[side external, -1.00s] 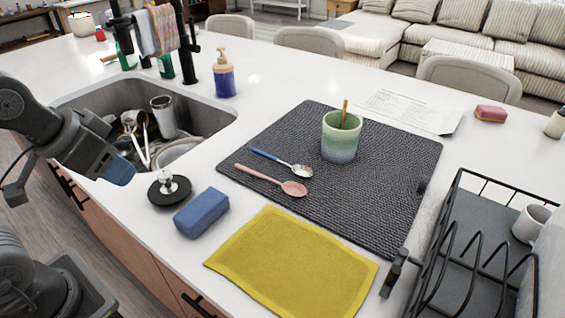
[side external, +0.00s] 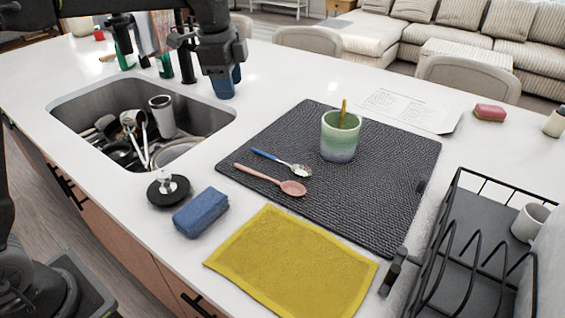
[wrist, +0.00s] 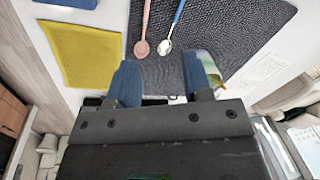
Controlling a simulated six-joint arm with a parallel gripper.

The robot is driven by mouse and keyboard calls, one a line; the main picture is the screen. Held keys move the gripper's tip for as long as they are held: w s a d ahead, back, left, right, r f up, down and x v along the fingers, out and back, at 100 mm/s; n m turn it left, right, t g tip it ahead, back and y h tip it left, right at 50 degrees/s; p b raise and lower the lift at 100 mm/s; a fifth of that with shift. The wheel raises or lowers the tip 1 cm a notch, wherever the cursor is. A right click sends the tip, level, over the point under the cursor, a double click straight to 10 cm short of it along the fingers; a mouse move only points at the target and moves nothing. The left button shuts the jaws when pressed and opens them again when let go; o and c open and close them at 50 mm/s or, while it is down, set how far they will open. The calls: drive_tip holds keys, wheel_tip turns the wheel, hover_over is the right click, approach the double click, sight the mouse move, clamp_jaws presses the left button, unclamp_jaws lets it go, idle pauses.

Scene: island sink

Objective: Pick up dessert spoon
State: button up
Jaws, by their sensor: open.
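Two spoons lie side by side on the dark drying mat (side external: 370,200). One has a blue handle and a silver bowl (side external: 301,170); the other is all pink (side external: 292,188). I cannot tell which is the dessert spoon. In the wrist view, the blue-handled spoon (wrist: 166,46) and pink spoon (wrist: 142,48) show beyond my fingertips, bowls toward me. My gripper (side external: 222,84) is raised near the back of the sink, apart from both spoons. In the wrist view, its blue fingers (wrist: 161,72) are open with nothing between them.
A green cup (side external: 341,140) holding a thin stick stands beside the spoons. A yellow cloth (side external: 290,262), blue sponge (side external: 201,212) and black stopper (side external: 168,190) lie in front. The sink (side external: 75,110) holds dishes; a black dish rack (side external: 470,235) stands at right.

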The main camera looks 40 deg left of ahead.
drive_tip(key=w+f+m+g, duration=0.2)
drive_tip(key=w+f+m, duration=0.3)
drive_tip(key=w+f, duration=0.35)
hover_over(265, 153)
drive_tip(key=f, duration=0.5)
drive_tip(key=a+f, duration=0.1)
drive_tip(key=f, duration=0.2)
drive_tip(key=shift+w, duration=0.25)
drive_tip(key=shift+s+d+f, duration=0.1)
drive_tip(key=shift+d+f, duration=0.05)
drive_tip(key=shift+f, duration=0.7)
drive_tip(key=shift+s+d+f, duration=0.1)
drive_tip(key=shift+d+f, duration=0.1)
drive_tip(key=shift+f, duration=0.7)
drive_tip(key=shift+d+f, duration=0.15)
drive_tip(key=shift+f, duration=0.7)
drive_tip(key=shift+c, duration=0.2)
clamp_jaws()
